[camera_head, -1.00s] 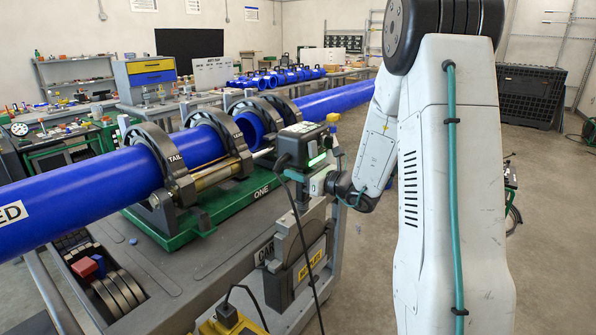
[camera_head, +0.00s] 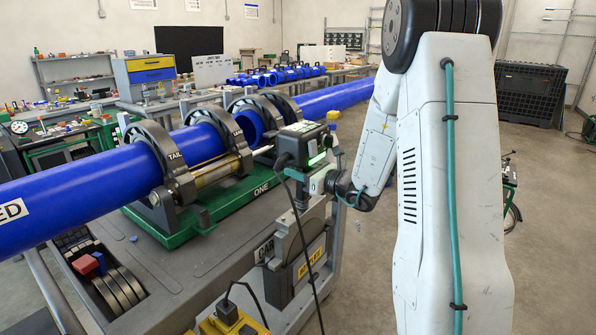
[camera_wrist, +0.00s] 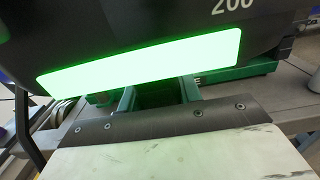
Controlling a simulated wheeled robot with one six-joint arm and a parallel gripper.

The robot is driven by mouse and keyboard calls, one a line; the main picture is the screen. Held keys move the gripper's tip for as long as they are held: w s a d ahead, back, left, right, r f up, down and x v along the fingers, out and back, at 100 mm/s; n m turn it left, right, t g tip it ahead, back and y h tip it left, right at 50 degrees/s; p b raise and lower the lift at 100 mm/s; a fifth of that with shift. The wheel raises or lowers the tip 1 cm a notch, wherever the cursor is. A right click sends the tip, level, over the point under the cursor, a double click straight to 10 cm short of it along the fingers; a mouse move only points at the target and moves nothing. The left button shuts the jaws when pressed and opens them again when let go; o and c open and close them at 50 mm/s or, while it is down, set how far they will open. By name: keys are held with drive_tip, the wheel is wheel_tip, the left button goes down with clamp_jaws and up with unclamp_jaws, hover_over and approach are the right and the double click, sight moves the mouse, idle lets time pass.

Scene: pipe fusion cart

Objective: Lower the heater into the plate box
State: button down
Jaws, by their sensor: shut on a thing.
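The heater (camera_head: 303,144) is a dark box with a lit green strip, in the middle of the head view at the cart's right edge. My gripper (camera_head: 322,182) is shut on the heater, at its near right side below the strip. The plate box (camera_head: 282,291) is a grey holder with a yellow label, on the cart's side below the heater. A grey plate stands upright between them; how deep it sits in the box is unclear. In the wrist view the heater's body (camera_wrist: 110,28) and green strip fill the top, above a pale marbled plate with a bolted dark band. My fingertips are hard to make out there.
Left of the heater, a clamp frame (camera_head: 177,172) holds a blue pipe (camera_head: 80,187) on a green base. A black cable (camera_head: 301,235) hangs from the heater in front of the box. A yellow unit (camera_head: 232,324) stands below left.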

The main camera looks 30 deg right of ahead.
drive_tip(key=shift+r, duration=0.15)
drive_tip(key=c, duration=0.9)
unclamp_jaws()
drive_tip(key=o, duration=0.4)
drive_tip(key=shift+s+a+f, duration=0.1)
drive_tip(key=shift+f, duration=0.35)
drive_tip(key=o, duration=0.5)
drive_tip(key=shift+r, duration=0.15)
drive_tip(key=shift+v, duration=0.9)
drive_tip(key=v, duration=1.1)
